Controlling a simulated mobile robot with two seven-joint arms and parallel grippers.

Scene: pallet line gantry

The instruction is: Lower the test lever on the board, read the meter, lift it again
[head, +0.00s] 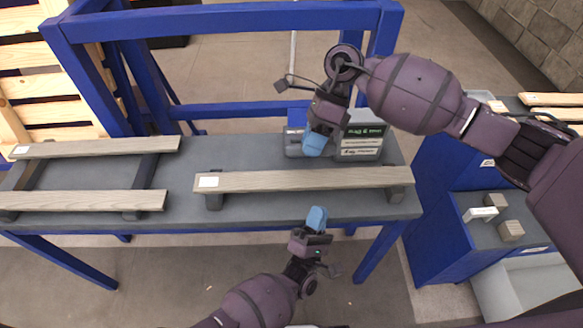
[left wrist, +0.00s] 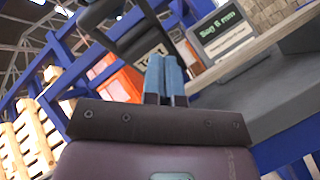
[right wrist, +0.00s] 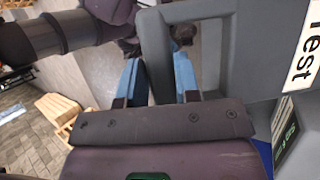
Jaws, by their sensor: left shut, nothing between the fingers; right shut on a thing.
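The test lever, a grey frame (right wrist: 212,95) with a "Test" label (right wrist: 300,45), shows in the right wrist view. My right gripper (head: 316,142) is shut on the lever's bar, behind the board, beside the meter. The fingers show on both sides of the bar in the right wrist view (right wrist: 158,80). In the head view the lever is mostly hidden by this gripper. The meter (head: 362,130) shows a green screen, which seems to read "Sag 8 mm" in the left wrist view (left wrist: 220,32). The board (head: 300,181) rests on supports. My left gripper (head: 317,218) is shut and empty in front of the table's front edge.
Two more planks (head: 95,148) lie on the left of the grey table (head: 270,208). A blue gantry frame (head: 225,22) stands behind. A blue cabinet (head: 440,225) with small blocks (head: 511,231) stands at the right.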

